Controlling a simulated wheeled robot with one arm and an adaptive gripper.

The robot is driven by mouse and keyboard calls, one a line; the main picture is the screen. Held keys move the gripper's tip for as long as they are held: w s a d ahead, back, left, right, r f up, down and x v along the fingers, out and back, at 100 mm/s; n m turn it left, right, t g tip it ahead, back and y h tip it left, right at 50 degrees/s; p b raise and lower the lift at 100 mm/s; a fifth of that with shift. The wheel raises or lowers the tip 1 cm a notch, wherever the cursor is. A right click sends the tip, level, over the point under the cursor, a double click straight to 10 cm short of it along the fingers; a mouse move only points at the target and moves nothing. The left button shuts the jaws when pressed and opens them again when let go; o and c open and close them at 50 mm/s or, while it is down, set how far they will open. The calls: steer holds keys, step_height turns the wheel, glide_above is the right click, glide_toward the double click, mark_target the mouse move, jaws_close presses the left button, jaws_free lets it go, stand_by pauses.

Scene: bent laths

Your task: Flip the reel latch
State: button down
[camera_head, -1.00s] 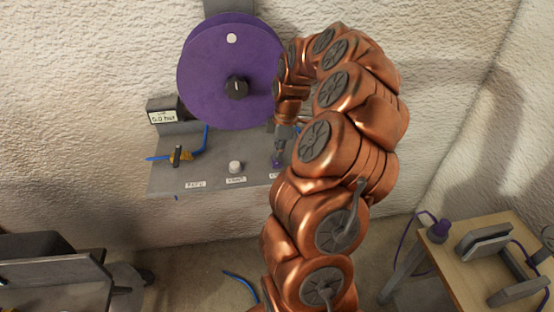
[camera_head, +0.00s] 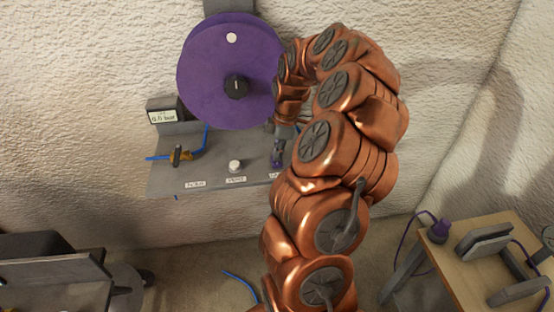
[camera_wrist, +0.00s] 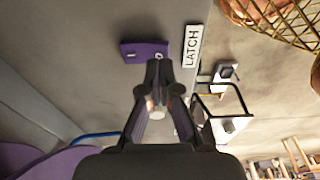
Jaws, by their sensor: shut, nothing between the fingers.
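The latch is a purple flat piece (camera_wrist: 140,50) on the grey panel, beside a white label reading LATCH (camera_wrist: 192,46) in the wrist view. In the head view a small purple part (camera_head: 277,161) shows at the panel's right end, partly hidden by my arm. My gripper (camera_wrist: 159,70) is shut and empty, its tips at the near edge of the latch. I cannot tell whether they touch it. The purple reel (camera_head: 222,75) with a dark hub knob hangs on the wall above the panel.
The grey panel (camera_head: 215,180) also carries a white knob (camera_head: 235,166), a brass valve with a dark handle (camera_head: 177,156) on blue tubing, and a gauge display (camera_head: 163,116). A wooden table (camera_head: 470,265) stands at the right. A dark bench (camera_head: 55,270) stands at the lower left.

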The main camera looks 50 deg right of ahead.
mark_target(278, 163)
steer(key=shift+f+b, duration=0.45)
steer(key=shift+f, duration=0.5)
stand_by(0.6)
steer(key=shift+r, duration=0.1)
steer(key=shift+r+p, duration=0.8)
steer(key=shift+r, duration=2.65)
